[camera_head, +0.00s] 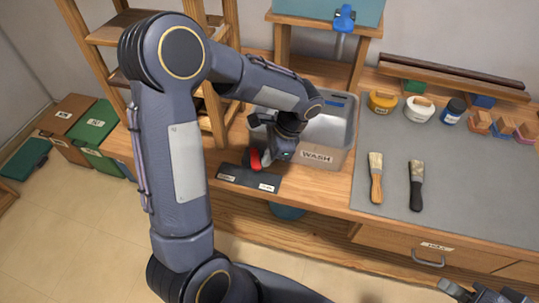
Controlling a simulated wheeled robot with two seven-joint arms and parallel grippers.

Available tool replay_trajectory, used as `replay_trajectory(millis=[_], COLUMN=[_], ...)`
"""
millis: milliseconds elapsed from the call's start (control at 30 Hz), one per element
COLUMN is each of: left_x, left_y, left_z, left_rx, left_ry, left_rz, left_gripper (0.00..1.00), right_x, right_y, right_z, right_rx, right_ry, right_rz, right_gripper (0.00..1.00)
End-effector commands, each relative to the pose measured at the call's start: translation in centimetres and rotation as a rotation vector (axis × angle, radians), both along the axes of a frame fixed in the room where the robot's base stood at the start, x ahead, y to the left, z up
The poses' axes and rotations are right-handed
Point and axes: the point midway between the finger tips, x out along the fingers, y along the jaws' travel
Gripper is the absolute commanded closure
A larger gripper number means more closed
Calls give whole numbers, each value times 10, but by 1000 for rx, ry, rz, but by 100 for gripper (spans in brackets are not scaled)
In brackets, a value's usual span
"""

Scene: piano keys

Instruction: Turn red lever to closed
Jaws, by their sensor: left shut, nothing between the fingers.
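The red lever (254,160) shows at the front left of the metal wash basin (333,157), just above a dark plate (237,179) with two small white labels. The label text is too small to read. My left gripper (265,157) points down right beside the lever and partly covers it. It is shut and empty; whether it touches the lever I cannot tell. My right gripper (480,293) is only partly in view at the bottom right corner, and its fingers are not clear.
A wooden shelf rack (213,110) stands behind my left arm. The mat's middle is clear.

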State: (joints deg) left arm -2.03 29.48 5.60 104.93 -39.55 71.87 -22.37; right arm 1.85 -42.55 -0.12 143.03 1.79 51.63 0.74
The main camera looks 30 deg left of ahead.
Motion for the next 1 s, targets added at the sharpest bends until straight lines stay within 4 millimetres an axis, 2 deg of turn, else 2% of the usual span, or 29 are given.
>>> replay_trajectory(millis=[167, 600, 1000], left_x=[-7, -27, -36], left_y=[3, 17, 31], left_z=[0, 1, 0], left_rx=[1, 2, 1], left_ry=[2, 2, 1], left_rz=[-106, -513, -800], left_gripper=[100, 100, 100], right_x=[0, 0, 0], right_y=[0, 0, 0], right_z=[1, 5, 8], right_rx=[0, 0, 0], right_ry=[0, 0, 0], right_rz=[0, 0, 0], right_gripper=[64, 64, 64])
